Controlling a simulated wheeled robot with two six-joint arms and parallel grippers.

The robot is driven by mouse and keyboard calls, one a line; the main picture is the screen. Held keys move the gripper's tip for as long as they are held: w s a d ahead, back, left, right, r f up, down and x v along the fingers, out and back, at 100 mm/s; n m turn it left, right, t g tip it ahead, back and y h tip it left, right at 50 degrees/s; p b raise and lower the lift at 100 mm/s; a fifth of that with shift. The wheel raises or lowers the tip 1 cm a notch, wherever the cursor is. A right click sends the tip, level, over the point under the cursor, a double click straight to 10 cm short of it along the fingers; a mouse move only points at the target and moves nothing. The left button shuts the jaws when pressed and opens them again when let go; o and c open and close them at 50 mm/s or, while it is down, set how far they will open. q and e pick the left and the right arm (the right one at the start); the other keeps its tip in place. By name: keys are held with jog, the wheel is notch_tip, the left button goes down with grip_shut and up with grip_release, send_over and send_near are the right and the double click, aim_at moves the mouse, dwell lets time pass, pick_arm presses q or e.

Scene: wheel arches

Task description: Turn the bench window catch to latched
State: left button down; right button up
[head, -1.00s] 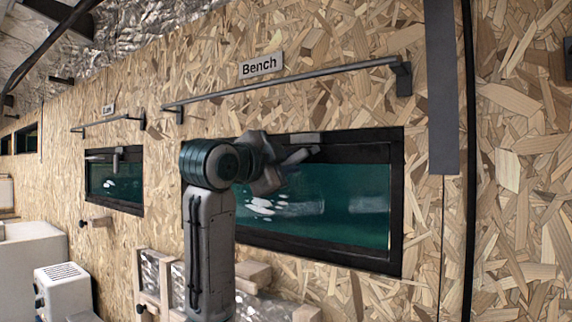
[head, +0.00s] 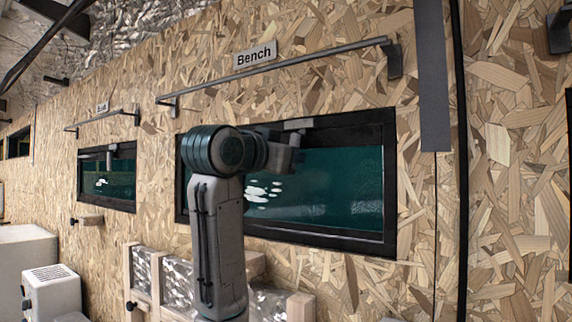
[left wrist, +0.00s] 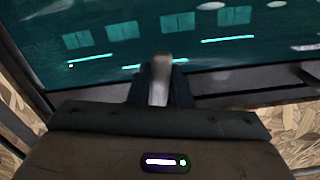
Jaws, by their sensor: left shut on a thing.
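The bench window (head: 330,190) has a black frame and dark green glass, under the "Bench" sign (head: 256,55). Its catch has a grey mount (head: 298,124) on the top frame bar. The catch's lever is mostly hidden behind my left gripper (head: 284,158) in the head view. In the left wrist view, the pale metal lever (left wrist: 160,84) sits between the dark fingers of my left gripper (left wrist: 160,76), which is shut on it. The lever's exact angle is hard to tell. My right gripper is not in view.
A grey rail (head: 275,68) runs along the chipboard wall above the window. Another window (head: 107,178) with its own catch is to the left. Wooden framing with foil panels (head: 175,280) stands below, and a white box (head: 52,292) is at lower left.

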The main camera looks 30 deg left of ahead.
pick_arm(q)
jog(key=shift+d+f+n+b, duration=0.1)
jog(key=shift+d+n+b, duration=0.1)
jog(key=shift+n+b, duration=0.3)
jog(key=shift+d+f+n+b, duration=0.1)
jog(key=shift+d+n+b, duration=0.1)
jog(key=shift+n, duration=0.5)
jog(key=shift+r, duration=0.1)
jog(key=c, duration=1.3)
grip_release()
jog(key=shift+s, duration=0.1)
jog(key=s+b, duration=0.1)
jog(key=s, duration=0.2)
jog(key=s+a+b, duration=0.1)
jog(key=s+b, duration=0.1)
jog(key=s, duration=0.2)
jog(key=s+b, duration=0.2)
jog(key=s, duration=0.1)
jog(key=shift+s+a, duration=0.2)
jog(key=shift+s, duration=0.1)
